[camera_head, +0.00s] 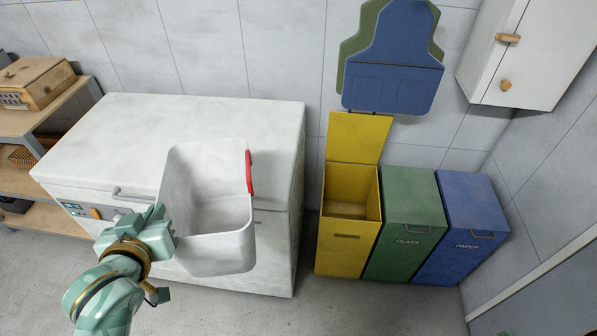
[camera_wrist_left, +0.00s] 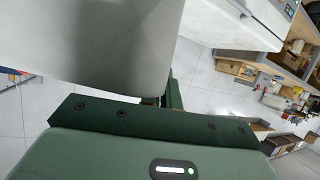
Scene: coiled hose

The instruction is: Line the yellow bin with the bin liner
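The bin liner (camera_head: 205,215) is a white, open-topped tub with a red handle on its right side. It hangs in the air in front of the white chest, tilted with its opening visible. My left gripper (camera_head: 168,232) is shut on its left side, and the liner fills the upper left of the left wrist view (camera_wrist_left: 100,45). The exact grip point is mostly hidden. The yellow bin (camera_head: 345,245) stands to the right with its lid (camera_head: 358,137) raised. Its inside looks empty. My right gripper is not in view.
The green glass bin (camera_head: 405,215) and blue paper bin (camera_head: 472,230) stand shut beside the yellow bin. Aprons (camera_head: 395,65) hang above them. A white wall cabinet (camera_head: 530,50) is at upper right. A white chest (camera_head: 190,120) and wooden shelves (camera_head: 45,160) are left. Floor in front is clear.

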